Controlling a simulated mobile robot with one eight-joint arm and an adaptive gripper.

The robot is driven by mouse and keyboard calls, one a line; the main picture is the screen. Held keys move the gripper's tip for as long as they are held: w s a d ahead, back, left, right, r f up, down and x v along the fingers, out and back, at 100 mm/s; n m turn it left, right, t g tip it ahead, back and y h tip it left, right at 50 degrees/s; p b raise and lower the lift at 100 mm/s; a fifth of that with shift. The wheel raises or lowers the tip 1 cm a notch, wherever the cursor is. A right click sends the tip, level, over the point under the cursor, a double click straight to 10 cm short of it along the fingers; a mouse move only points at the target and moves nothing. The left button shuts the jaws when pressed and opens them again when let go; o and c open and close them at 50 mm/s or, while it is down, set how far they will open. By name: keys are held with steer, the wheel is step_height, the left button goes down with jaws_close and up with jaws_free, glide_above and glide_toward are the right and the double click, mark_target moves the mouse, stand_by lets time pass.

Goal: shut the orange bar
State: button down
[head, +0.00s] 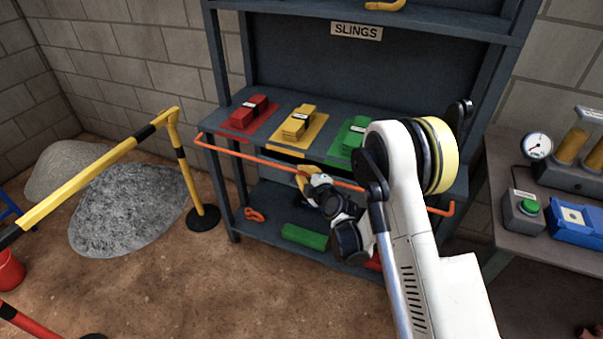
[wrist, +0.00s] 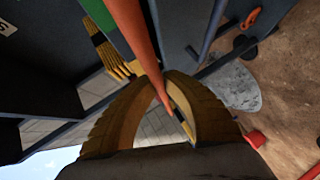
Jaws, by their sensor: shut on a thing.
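The orange bar (head: 248,157) runs across the front of the sling rack, just below the middle shelf's front edge, sloping down to the right in the head view. Both of its ends are bent. My gripper (head: 302,177) is at the bar near its middle, with its yellow fingers around it. In the wrist view the bar (wrist: 138,40) passes between the two ribbed fingers of my gripper (wrist: 167,85), which are shut on it. My arm hides part of the bar's right half. I cannot tell whether its left end is seated against the rack.
Red (head: 250,113), yellow (head: 298,122) and green (head: 352,137) slings lie on the middle shelf. A green sling (head: 304,237) and an orange shackle (head: 255,214) are on the bottom shelf. A yellow-black barrier (head: 100,165) stands left, by gravel (head: 128,208). A bench (head: 510,245) stands right.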

steer(key=shift+r, duration=0.15)
steer(key=shift+r+m+g+p, duration=0.65)
steer(key=shift+g+p, duration=0.15)
steer(key=shift+p, duration=0.15)
steer(key=shift+w+r+m+g+p, duration=0.1)
steer(key=shift+r+m+g+p, duration=0.5)
steer(key=shift+g+p, duration=0.3)
steer(key=w+r+m+g, duration=0.1)
steer(key=g, duration=0.1)
steer(key=m+g+y+p, duration=0.1)
steer(key=m+g, duration=0.1)
steer(key=g, duration=0.1)
steer(key=w+d+r+m+g+y, duration=0.1)
steer(key=g, duration=0.1)
steer(key=shift+w+r+g+p, duration=0.3)
steer(key=shift+p, duration=0.05)
steer(key=shift+w+d+r+m+g+y+b, duration=0.15)
steer(key=shift+w+m+g+y+b, duration=0.3)
steer(key=shift+m+g+b, duration=0.3)
steer(key=shift+w+d+m+g+y+b, duration=0.15)
steer(key=shift+w+m+g+y+b, duration=0.4)
steer(key=shift+g, duration=0.4)
steer(key=shift+s, duration=0.1)
